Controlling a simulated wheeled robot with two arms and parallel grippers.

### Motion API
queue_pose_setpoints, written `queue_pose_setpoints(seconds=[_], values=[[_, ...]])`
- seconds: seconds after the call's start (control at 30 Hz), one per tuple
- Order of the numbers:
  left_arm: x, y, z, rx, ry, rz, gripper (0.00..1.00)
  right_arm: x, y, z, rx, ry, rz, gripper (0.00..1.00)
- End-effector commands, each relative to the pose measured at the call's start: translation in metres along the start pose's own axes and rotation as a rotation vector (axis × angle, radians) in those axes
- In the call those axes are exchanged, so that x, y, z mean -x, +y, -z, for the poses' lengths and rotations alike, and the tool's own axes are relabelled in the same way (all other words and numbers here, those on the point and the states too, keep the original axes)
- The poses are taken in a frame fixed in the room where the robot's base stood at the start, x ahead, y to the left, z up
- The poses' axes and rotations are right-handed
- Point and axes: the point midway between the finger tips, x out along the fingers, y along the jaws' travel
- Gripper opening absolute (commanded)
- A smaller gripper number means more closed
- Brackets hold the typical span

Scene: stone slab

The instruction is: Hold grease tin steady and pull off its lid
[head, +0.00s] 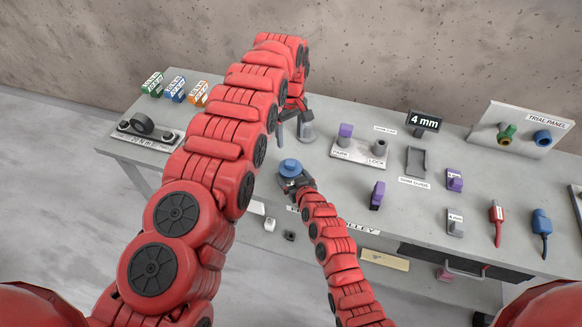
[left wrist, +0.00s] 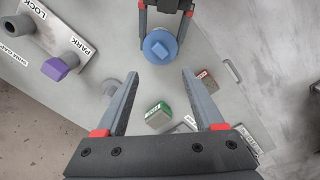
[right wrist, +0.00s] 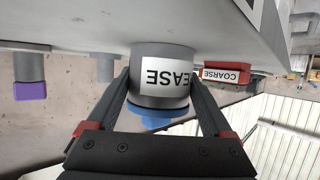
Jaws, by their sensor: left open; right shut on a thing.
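The grease tin is a grey cylinder with a blue knobbed lid (head: 290,167) sitting on it, near the front edge of the bench. In the right wrist view its body (right wrist: 150,58) appears upside down with a white label, partly readable as "EASE", and the blue lid (right wrist: 160,117) is against it. My right gripper (head: 291,184) is shut on the tin body, one finger on each side. My left gripper (left wrist: 161,72) is open and empty; in the left wrist view the lid (left wrist: 160,46) lies just beyond its fingertips. In the head view it hangs behind the tin.
A grey post (head: 307,132) stands close behind the tin. A park/lock plate (head: 358,152) with a purple-topped piece is to the right. Green, blue and orange boxes (head: 174,94) and a plate with a black ring (head: 142,125) are at the left. Bare bench lies left of the tin.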

Motion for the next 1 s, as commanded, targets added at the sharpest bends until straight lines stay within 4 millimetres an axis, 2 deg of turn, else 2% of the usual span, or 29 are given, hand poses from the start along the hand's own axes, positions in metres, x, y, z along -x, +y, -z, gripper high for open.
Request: queue_pose_setpoints(seconds=[0.03, 0.13, 0.17, 0.4, 0.6, 0.8, 1.0], values=[[-0.001, 0.001, 0.000, -0.023, 0.000, 0.000, 0.81, 0.000, 0.000, 0.001, 0.000, 0.002, 0.000, 0.00], [-0.002, 0.003, 0.001, -0.122, -0.001, -0.001, 0.99, 0.000, 0.000, 0.001, 0.000, 0.002, 0.000, 0.00], [-0.002, 0.003, 0.001, -0.162, -0.001, -0.002, 1.00, 0.000, 0.000, 0.001, 0.000, 0.002, 0.000, 0.00], [-0.004, 0.002, 0.000, -0.548, 0.001, -0.004, 1.00, 0.000, 0.000, 0.001, 0.000, 0.001, 0.000, 0.00], [-0.003, -0.005, -0.005, -0.780, 0.000, -0.001, 1.00, 0.000, 0.000, 0.001, 0.000, 0.001, 0.000, 0.00], [-0.009, -0.009, -0.008, -0.862, -0.001, 0.001, 1.00, 0.000, 0.000, 0.001, 0.000, 0.002, 0.000, 0.00], [-0.039, -0.009, -0.008, -0.864, -0.001, 0.001, 1.00, 0.000, 0.000, 0.001, 0.000, 0.002, 0.000, 0.00]])
